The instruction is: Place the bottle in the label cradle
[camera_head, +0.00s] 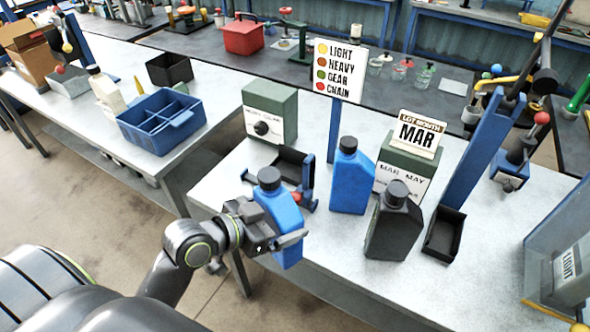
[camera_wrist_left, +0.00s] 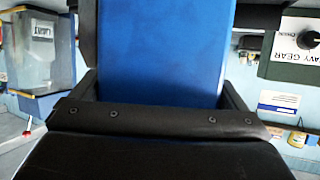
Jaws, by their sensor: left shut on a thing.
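My left gripper (camera_head: 274,241) is shut on a blue bottle (camera_head: 284,212) with a black cap, held nearly upright at the front edge of the pale table. In the left wrist view the blue bottle (camera_wrist_left: 165,50) fills the space beyond my dark gripper (camera_wrist_left: 160,120). A blue-and-black fixture (camera_head: 308,182), which looks like the label cradle, stands just behind the held bottle, which partly hides it. I cannot tell whether the bottle touches it. My right gripper is not in view.
A second blue bottle (camera_head: 350,180) and a black bottle (camera_head: 394,225) stand to the right. Behind are a HEAVY GEAR dial box (camera_head: 270,112), a colour sign (camera_head: 338,68) and a MAR sign (camera_head: 420,133). A black tray (camera_head: 443,234) stands right of the black bottle.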

